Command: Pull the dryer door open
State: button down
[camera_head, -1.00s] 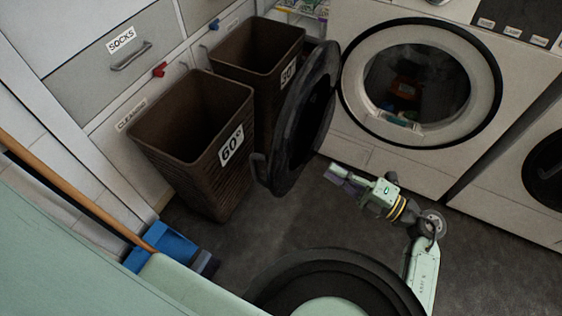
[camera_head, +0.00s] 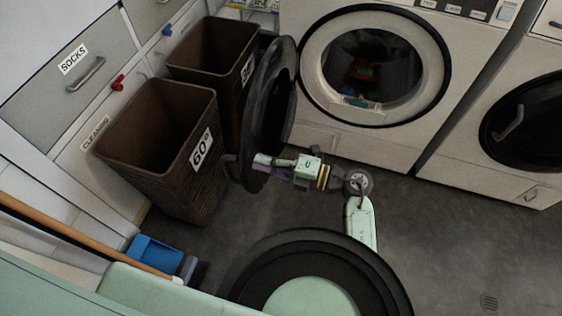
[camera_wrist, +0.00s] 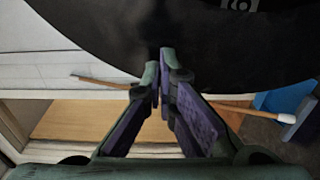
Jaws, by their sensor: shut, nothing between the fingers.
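The front-loading machine's round dark door (camera_head: 282,95) stands swung wide open to the left of its opening, with its handle (camera_head: 232,168) at the lower left edge. My gripper (camera_head: 260,160) is at the lower part of the door, on the side facing the machine. In the wrist view the fingertips (camera_wrist: 162,70) are together with nothing between them, and the dark door (camera_wrist: 225,45) fills the top behind them. I cannot tell whether they touch it. The machine's round opening (camera_head: 372,68) is uncovered, with some items inside.
Brown laundry baskets (camera_head: 160,130) stand close to the left of the door. A second machine (camera_head: 500,80) with a shut dark door is at the right. A blue dustpan (camera_head: 155,252) and broom are at the lower left. The floor at the lower right is clear.

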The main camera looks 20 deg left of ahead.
jog(key=shift+a, duration=0.4)
jog(key=shift+a, duration=0.1)
jog(key=a+p, duration=0.3)
jog(key=a, duration=1)
jog(key=shift+w+p, duration=0.4)
jog(key=shift+w, duration=0.05)
jog(key=shift+d, duration=0.1)
